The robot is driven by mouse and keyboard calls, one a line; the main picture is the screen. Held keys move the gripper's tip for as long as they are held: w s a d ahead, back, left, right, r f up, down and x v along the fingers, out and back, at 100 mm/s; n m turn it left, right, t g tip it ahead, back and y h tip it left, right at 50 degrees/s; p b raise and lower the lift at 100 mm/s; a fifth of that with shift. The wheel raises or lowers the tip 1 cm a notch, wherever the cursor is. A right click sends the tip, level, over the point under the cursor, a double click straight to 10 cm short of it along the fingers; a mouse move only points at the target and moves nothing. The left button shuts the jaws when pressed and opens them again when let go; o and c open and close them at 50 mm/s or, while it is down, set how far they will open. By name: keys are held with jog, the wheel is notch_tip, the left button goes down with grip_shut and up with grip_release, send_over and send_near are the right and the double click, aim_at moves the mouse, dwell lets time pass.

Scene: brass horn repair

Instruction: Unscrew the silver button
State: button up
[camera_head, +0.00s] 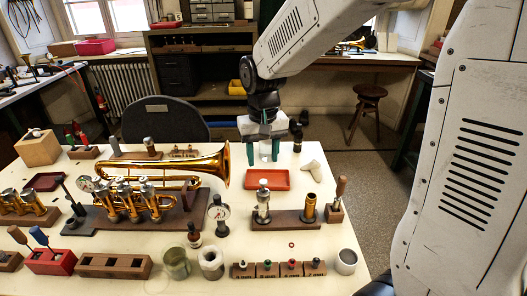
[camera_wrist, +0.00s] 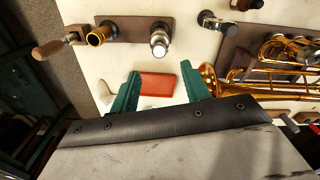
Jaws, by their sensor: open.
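A silver valve (camera_head: 263,205) stands upright in a brown wooden block (camera_head: 284,222), with a silver button (camera_head: 263,184) on its top. In the wrist view the valve (camera_wrist: 159,44) is seen end-on, just beyond my fingertips. My gripper (camera_head: 264,156) has two green fingers, spread apart with nothing between them. It points down above the table, behind the valve and near the far edge of a red tray (camera_head: 281,180). In the wrist view my gripper (camera_wrist: 160,76) frames the empty red tray (camera_wrist: 158,87).
A brass tube (camera_head: 309,207) and a wooden-handled tool (camera_head: 339,193) stand right of the valve. A dial gauge (camera_head: 219,212) and a brass horn (camera_head: 190,166) lie to the left. Small holders (camera_head: 279,270) and a metal cup (camera_head: 346,262) line the front. A white cloth-like piece (camera_head: 313,170) lies right of the tray.

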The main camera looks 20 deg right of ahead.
aim_at(263, 181)
notch_tip(263, 181, down, 7)
jog(key=shift+f, duration=0.1)
dwell(0.3)
grip_shut()
jog(key=c, duration=0.7)
grip_release()
grip_shut()
jog(key=n, duration=0.5)
